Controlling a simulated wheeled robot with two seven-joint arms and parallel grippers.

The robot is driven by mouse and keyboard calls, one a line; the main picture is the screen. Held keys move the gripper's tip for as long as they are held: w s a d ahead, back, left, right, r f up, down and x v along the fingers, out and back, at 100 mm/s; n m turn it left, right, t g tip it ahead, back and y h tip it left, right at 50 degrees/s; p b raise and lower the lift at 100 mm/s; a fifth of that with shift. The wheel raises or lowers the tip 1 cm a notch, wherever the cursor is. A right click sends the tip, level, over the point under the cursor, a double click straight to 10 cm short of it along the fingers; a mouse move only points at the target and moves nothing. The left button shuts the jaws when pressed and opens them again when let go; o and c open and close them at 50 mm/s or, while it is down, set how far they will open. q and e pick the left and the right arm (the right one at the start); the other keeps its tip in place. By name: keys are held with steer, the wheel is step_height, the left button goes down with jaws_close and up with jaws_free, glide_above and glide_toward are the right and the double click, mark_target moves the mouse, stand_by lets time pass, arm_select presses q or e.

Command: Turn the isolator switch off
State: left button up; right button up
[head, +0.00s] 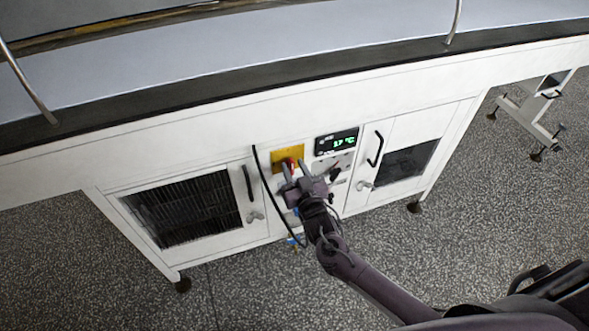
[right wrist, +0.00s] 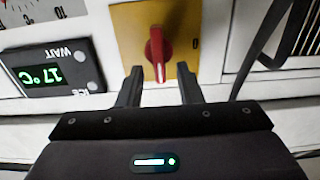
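The isolator switch is a red knob (right wrist: 157,52) on a yellow plate (right wrist: 190,18), set in the white front of the machine. In the right wrist view the knob's handle stands upright in the picture, and a "0" mark shows on the plate to its right. In the head view the yellow plate (head: 287,154) shows with the knob partly hidden. My right gripper (right wrist: 160,71) is open, its two fingers apart at either side of the knob's lower end, with a gap on each side. It also shows in the head view (head: 293,168). My left gripper is not in view.
A green-lit temperature display (head: 337,141) sits right of the plate in the head view. Cabinet doors with black handles (head: 375,149) flank the panel. A black cable (head: 271,198) hangs left of my gripper. The speckled floor in front is clear.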

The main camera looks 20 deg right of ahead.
jaws_close()
